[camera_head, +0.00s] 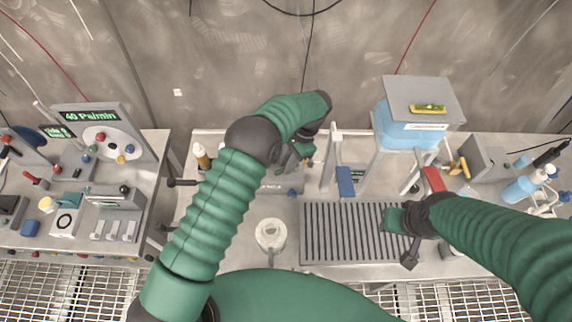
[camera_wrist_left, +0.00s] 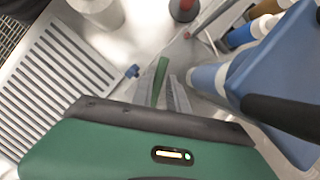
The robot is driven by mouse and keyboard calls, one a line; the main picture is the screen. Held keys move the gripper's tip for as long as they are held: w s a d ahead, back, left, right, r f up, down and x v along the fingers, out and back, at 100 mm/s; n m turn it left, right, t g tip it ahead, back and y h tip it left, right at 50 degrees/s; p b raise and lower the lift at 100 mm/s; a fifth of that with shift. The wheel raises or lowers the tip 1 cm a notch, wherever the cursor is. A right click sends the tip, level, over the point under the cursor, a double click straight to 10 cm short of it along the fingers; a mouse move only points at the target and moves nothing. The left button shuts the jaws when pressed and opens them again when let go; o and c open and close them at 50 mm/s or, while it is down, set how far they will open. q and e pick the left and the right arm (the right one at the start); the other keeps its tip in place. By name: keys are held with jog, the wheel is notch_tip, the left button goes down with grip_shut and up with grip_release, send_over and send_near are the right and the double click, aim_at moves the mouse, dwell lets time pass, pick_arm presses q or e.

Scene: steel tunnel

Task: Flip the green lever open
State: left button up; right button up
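A narrow green lever (camera_wrist_left: 160,78) shows in the left wrist view between the grey fingers of my left gripper (camera_wrist_left: 165,88). The fingers stand a little apart, with a gap on the lever's right side; whether the left finger touches it is unclear. In the head view my left gripper (camera_head: 302,153) points down at the back of the bench, left of a blue lever (camera_head: 345,182), partly hidden by its own arm. The green lever cannot be told apart there. My right gripper (camera_head: 408,248) is over the right part of the slotted grate; its fingers are too small and dark to judge.
The slotted grate (camera_head: 340,232) covers the bench's middle front. A white round container (camera_head: 270,235) stands left of it. A blue tank (camera_head: 408,132) on a stand rises behind. A control console (camera_head: 105,140) is at the left. Bottles (camera_head: 520,188) stand at the right.

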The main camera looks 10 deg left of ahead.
pick_arm(q)
jog(key=shift+o, duration=0.2)
jog(key=shift+d+f, duration=0.1)
pick_arm(e)
jog(key=shift+w+d, duration=0.1)
jog(key=shift+d, duration=0.05)
